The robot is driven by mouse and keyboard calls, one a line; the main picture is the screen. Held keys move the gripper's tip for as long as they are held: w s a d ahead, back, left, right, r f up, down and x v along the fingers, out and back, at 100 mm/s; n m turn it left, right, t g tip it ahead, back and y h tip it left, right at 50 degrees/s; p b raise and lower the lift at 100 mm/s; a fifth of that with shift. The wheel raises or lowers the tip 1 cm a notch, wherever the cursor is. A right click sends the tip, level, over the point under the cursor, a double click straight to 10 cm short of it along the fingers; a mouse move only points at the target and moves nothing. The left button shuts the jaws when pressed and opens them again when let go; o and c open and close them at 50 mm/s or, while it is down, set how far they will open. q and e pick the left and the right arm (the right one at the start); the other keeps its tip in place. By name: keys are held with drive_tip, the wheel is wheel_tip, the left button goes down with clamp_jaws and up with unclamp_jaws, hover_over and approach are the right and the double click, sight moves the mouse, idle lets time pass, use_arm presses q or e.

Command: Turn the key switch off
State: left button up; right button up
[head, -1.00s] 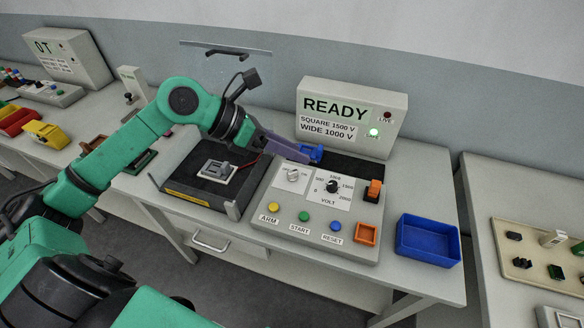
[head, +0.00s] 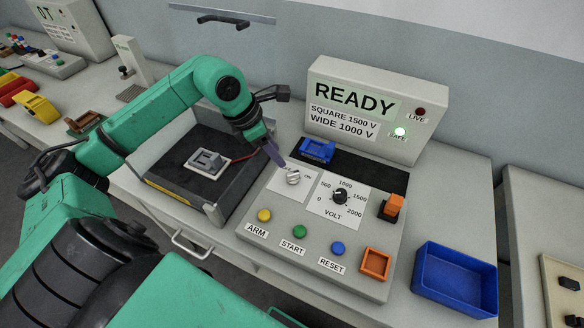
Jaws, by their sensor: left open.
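The key switch (head: 292,178) is a silver knob on a white plate at the upper left of the grey control panel, with an "ON" mark at its upper right. My left gripper (head: 275,154) is open, its purple-grey fingers angled down just above and left of the key switch. The fingers overlap each other in this view, and I cannot tell whether they touch the knob. My right gripper is not in view.
A blue connector (head: 318,150) lies behind the key switch. The voltage dial (head: 340,196) and an orange switch (head: 391,207) are to the right. A blue bin (head: 455,279) stands beside the panel.

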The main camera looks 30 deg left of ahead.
sight(292, 173)
use_arm(q)
drive_tip(key=p+x, duration=0.2)
drive_tip(key=x, duration=0.7)
drive_tip(key=shift+w+d+f, duration=0.1)
drive_tip(key=shift+f, duration=0.05)
drive_tip(key=shift+w+f, duration=0.1)
drive_tip(key=shift+f, duration=0.25)
clamp_jaws()
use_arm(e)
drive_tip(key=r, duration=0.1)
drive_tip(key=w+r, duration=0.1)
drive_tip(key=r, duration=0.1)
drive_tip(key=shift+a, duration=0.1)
